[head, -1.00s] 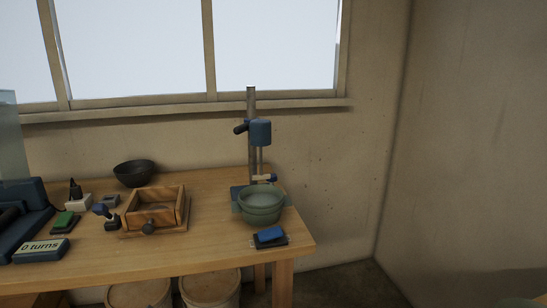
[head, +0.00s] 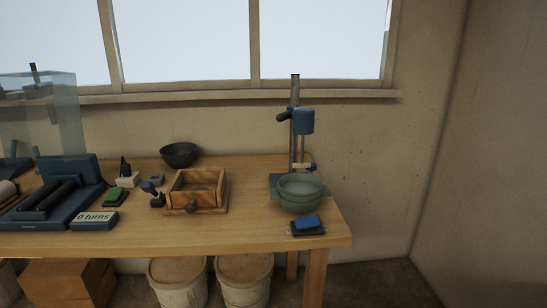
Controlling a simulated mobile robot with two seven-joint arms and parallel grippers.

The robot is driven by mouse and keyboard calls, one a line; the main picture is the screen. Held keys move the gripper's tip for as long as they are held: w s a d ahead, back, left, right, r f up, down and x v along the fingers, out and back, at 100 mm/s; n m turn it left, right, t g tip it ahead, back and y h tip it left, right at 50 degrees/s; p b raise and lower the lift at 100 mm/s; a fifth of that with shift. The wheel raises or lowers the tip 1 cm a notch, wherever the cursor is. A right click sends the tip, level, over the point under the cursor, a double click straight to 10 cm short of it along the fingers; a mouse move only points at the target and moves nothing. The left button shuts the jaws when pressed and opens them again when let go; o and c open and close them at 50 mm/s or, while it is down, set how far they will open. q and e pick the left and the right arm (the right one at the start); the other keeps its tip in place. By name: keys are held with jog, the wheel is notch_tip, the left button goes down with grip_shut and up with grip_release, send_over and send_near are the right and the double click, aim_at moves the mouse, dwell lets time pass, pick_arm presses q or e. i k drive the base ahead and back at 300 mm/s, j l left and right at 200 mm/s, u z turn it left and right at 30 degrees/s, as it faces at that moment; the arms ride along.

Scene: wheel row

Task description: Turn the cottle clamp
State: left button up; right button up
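A square wooden frame (head: 180,193), which looks like the cottle, lies on the workbench (head: 255,232) left of the green bowl. A dark round knob (head: 192,208) sticks out at its front side and looks like the clamp. Whether the clamp is tight cannot be told. A blue sign (head: 94,220) reading "0 turns" lies to the left, near the bench's front edge. Neither of my grippers is in view.
A drill-like stand (head: 295,120) rises behind a green bowl (head: 300,193). A blue-topped block (head: 307,223) lies near the right front corner. A dark bowl (head: 180,155) stands behind the frame. A blue roller machine (head: 45,200) fills the left. Bare bench lies in front of the frame.

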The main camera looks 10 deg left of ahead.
aim_at(148, 186)
jog(key=i+j+u, duration=0.1)
jog(key=j+u, duration=0.35)
jog(key=i+j+u, duration=0.15)
jog(key=u, duration=0.35)
jog(key=j, duration=0.1)
